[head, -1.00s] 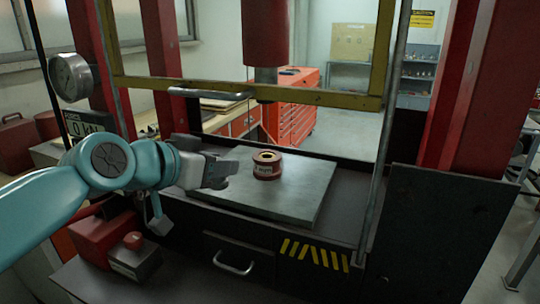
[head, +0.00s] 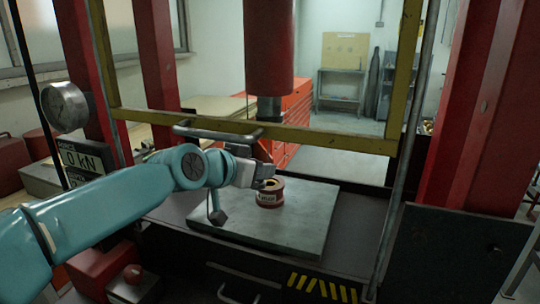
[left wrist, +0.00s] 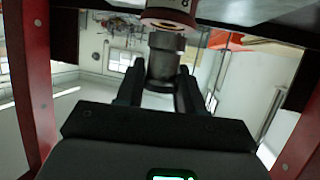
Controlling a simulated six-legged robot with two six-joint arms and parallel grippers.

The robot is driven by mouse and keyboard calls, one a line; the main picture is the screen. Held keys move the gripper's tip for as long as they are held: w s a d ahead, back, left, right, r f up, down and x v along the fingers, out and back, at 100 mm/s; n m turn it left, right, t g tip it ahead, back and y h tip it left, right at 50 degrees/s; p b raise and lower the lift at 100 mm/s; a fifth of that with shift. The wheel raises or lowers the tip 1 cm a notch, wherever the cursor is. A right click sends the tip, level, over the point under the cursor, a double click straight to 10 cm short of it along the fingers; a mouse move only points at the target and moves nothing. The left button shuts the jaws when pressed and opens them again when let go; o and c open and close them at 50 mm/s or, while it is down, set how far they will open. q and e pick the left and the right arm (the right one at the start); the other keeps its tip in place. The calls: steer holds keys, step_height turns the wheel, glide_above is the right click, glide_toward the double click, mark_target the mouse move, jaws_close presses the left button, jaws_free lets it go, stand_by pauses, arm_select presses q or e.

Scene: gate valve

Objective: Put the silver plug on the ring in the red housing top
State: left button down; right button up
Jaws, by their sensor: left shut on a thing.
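The red housing (head: 270,197), with a pale label band, stands upright on the grey plate. A brass-coloured ring (head: 268,185) shows in its open top. My left gripper (head: 258,172) is just above and left of the housing top in the head view. In the left wrist view my left gripper (left wrist: 160,80) is shut on the silver plug (left wrist: 165,58), a grey stepped cylinder between the dark fingers. The housing (left wrist: 170,18) shows beyond the plug at the top edge there; I cannot tell whether they touch. The plug is mostly hidden in the head view. My right gripper is not in view.
The grey plate (head: 315,215) has free room around the housing. A red press ram (head: 270,50) hangs above. A gauge (head: 65,107) and a kN display (head: 85,158) are at left.

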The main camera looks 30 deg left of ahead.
arm_select(q)
steer(key=shift+w+a+r, duration=0.1)
steer(key=shift+w+r, duration=0.05)
steer(key=shift+w, duration=0.6)
steer(key=w+p, duration=0.1)
steer(key=w, duration=0.2)
steer(key=shift+r+p, duration=0.1)
steer(key=shift+p, duration=0.3)
steer(key=shift+w+f, duration=0.4)
steer(key=shift+f, duration=0.25)
steer(key=shift+f+b, duration=0.3)
steer(key=shift+f, duration=0.1)
steer(key=shift+s+r, duration=0.15)
steer(key=shift+s, duration=0.15)
steer(key=shift+w+f, duration=0.1)
steer(key=shift+f, duration=0.1)
steer(key=c, duration=0.7)
jaws_free()
steer(key=shift+w, duration=0.1)
steer(key=shift+s, duration=0.2)
steer(key=shift+w+r, duration=0.15)
steer(key=shift+r, duration=0.15)
steer(key=b+v, duration=0.2)
steer(key=v, duration=1)
